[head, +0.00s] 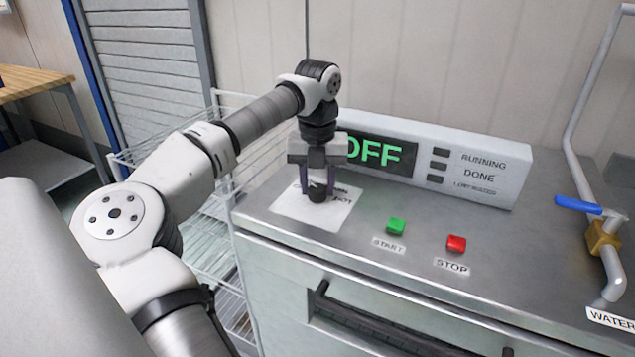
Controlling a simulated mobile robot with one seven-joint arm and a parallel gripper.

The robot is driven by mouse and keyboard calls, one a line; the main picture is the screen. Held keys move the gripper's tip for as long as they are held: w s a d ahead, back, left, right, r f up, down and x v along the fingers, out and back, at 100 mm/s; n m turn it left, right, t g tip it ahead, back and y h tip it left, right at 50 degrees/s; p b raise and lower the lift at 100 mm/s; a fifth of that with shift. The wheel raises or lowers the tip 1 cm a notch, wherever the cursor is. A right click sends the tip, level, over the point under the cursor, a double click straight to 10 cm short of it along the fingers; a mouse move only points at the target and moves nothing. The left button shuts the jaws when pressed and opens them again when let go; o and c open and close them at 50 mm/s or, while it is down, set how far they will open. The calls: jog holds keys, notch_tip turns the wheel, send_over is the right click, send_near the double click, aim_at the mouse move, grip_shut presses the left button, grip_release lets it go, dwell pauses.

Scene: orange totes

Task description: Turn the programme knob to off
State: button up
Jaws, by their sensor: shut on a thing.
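The programme knob (317,194) is dark and sits on a white label plate (297,218) at the left of the steel machine top. My gripper (318,188) points down over the plate, and its fingers are shut on the knob from both sides. The gripper and fingers hide most of the knob and part of the lettering around it, so I cannot read where the knob points. The display (382,155) behind it shows "OFF" in green, its left edge partly covered by my gripper.
A green START button (396,226) and a red STOP button (456,243) are to the right of the plate. A water pipe (613,272) with a blue-handled valve (578,205) stands at the far right. A wire rack (205,238) is at the left.

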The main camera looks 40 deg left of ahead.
aim_at(317, 188)
jog(key=o, duration=1)
jog(key=shift+r, duration=0.1)
notch_tip(317, 188, up, 14)
jog(key=p, duration=1)
jog(key=shift+f, duration=0.25)
